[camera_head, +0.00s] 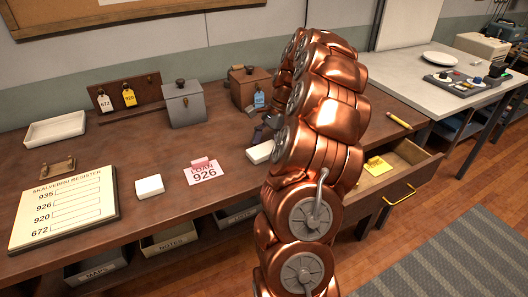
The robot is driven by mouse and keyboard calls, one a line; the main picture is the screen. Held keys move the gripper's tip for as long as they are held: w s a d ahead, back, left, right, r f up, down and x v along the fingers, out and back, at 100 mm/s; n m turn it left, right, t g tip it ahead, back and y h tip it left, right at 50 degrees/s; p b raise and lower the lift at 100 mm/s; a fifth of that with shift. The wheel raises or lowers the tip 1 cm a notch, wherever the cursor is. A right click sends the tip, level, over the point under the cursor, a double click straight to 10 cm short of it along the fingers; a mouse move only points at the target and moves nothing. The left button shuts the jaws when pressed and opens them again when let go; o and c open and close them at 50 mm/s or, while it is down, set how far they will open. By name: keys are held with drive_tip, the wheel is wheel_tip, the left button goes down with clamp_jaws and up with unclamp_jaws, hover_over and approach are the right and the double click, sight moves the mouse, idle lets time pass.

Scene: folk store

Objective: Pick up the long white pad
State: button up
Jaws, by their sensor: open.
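A white pad (259,153) lies on the brown desk beside my arm; its right end is hidden behind the arm, so its full length does not show. Another white block (149,186), short and thick, lies farther left, between the register board and the pink tag. My gripper (262,133) is dark and mostly hidden behind my copper arm. It is open, just behind the partly hidden white pad in the picture. I cannot tell whether it touches the pad.
A card reading 926 with a pink clip (203,172) lies left of the pad. A grey box (184,103), a brown box (248,88) and a white tray (55,130) stand behind. An open drawer (410,160) juts out right. A register board (65,209) lies front left.

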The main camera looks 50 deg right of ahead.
drive_tip(key=shift+f, duration=0.25)
drive_tip(key=shift+c, duration=0.2)
idle(0.3)
drive_tip(key=c, duration=0.8)
